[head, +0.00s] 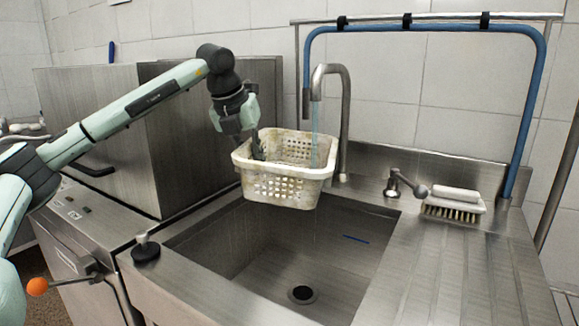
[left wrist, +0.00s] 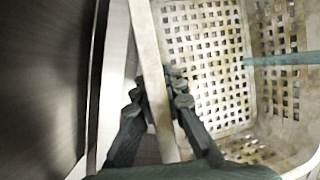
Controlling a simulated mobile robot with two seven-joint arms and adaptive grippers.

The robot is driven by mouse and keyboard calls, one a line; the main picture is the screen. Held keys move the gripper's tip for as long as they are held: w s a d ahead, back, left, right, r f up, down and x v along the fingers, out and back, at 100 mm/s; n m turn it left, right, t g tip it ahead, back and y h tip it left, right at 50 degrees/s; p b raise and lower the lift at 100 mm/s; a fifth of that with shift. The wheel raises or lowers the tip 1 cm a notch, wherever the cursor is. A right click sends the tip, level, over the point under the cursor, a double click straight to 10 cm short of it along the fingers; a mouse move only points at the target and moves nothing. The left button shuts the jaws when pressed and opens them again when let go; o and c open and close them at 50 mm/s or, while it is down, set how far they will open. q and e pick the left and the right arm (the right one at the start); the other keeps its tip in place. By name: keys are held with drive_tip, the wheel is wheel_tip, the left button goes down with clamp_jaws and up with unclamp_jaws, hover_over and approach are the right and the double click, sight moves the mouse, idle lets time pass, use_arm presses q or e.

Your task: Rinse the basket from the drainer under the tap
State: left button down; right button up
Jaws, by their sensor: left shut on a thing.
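The basket (head: 285,186) is off-white, perforated and stained brown, and is held above the sink below the tap. My left gripper (head: 256,148) is shut on its left rim, and the left wrist view shows the fingers (left wrist: 160,95) on either side of the basket's rim (left wrist: 150,65). The steel tap (head: 331,80) curves over the basket. A thin bluish stream of water (head: 315,125) falls from the spout into the basket; a bluish streak (left wrist: 280,59) also crosses the basket in the left wrist view. My right gripper is in neither view.
The steel sink (head: 215,232) has a drain (head: 302,294) and a thin blue thing (head: 355,239) on its wall. A lever (head: 405,185) and a brush (head: 455,207) are at right. A steel cabinet (head: 165,120) stands close at left. The ribbed drainer (head: 440,265) is bare in front.

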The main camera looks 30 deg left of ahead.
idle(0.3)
use_arm(q)
drive_tip(key=s+r+b, duration=0.2)
drive_tip(key=s, duration=0.8)
drive_tip(key=shift+d, duration=0.2)
idle(0.3)
